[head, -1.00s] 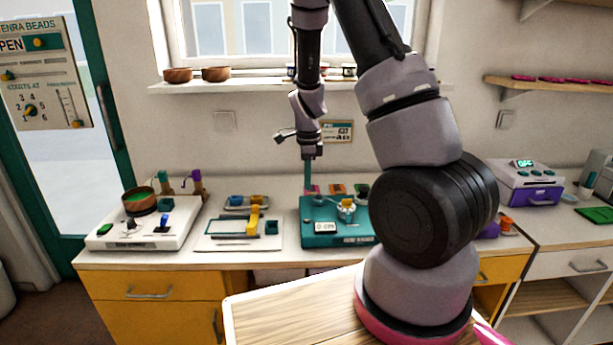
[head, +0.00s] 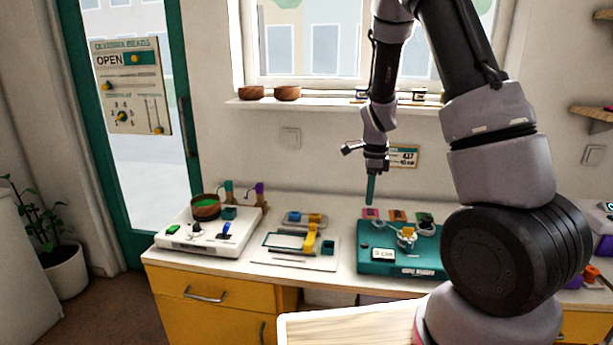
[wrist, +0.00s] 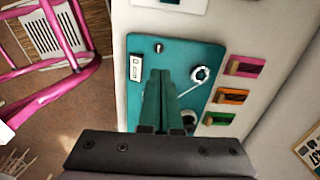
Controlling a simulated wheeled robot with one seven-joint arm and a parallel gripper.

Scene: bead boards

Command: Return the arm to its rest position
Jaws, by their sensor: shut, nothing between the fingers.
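My gripper (head: 371,190) hangs pointing down above the back left part of the teal machine (head: 372,262), apart from it. Its fingers are together with nothing between them. In the wrist view my gripper (wrist: 160,80) shows as closed teal fingers over the teal board (wrist: 140,45). My arm rises from its base at the right of the head view and bends down to the gripper, hiding the right part of the counter.
A white board (head: 275,260) with a yellow part lies in the middle. A pink frame (wrist: 65,40) stands beside the counter. Air around the gripper is clear.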

